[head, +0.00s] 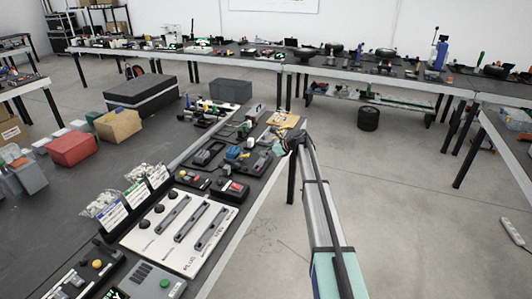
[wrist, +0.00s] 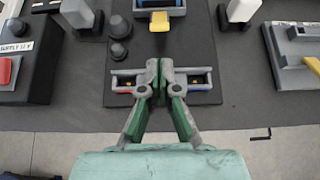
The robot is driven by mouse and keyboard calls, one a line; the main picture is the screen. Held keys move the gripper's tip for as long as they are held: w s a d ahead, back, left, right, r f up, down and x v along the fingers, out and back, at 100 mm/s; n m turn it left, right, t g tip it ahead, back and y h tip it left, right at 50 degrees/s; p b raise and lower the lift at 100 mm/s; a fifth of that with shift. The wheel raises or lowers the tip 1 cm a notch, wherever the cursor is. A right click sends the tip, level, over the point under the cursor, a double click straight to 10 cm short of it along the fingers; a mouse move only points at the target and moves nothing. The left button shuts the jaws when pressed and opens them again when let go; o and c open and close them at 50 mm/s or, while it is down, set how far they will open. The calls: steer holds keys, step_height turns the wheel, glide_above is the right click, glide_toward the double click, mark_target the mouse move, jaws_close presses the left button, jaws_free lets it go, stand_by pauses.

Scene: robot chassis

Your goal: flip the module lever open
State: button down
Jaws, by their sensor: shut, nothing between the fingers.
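My gripper (wrist: 160,70) is shut and empty in the wrist view, its two green-and-grey fingers pressed together. Its tips are over the near part of a dark module plate (wrist: 190,53), in front of a small two-slot part with a red edge at left and a blue edge at right; the fingers hide its middle. Farther along the same plate a yellow lever-like tab (wrist: 159,21) sticks out from a blue-framed block (wrist: 176,11), apart from the fingers. I cannot tell for sure which part is the module lever. In the head view my gripper (head: 297,141) is small, beside the bench's right edge.
Dark stepped knobs (wrist: 119,40) stand left of the fingers. A dark box with a red button (wrist: 8,70) is at far left. A grey block (wrist: 297,55) is at right. White-grey upright handles stand at the back. The head view shows a slotted white panel (head: 180,232) nearer on the bench.

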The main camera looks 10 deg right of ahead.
mark_target(254, 163)
steer(key=p+x, duration=0.1)
steer(key=x, duration=0.4)
steer(key=shift+w+a, duration=0.15)
steer(key=shift+p+x, duration=0.35)
steer(key=shift+x, duration=0.45)
steer(key=shift+a+r+g+p, duration=0.15)
steer(key=shift+r+g+p, duration=0.05)
steer(key=shift+g+p, duration=0.15)
steer(key=shift+h, duration=0.3)
steer(key=shift+r, duration=0.1)
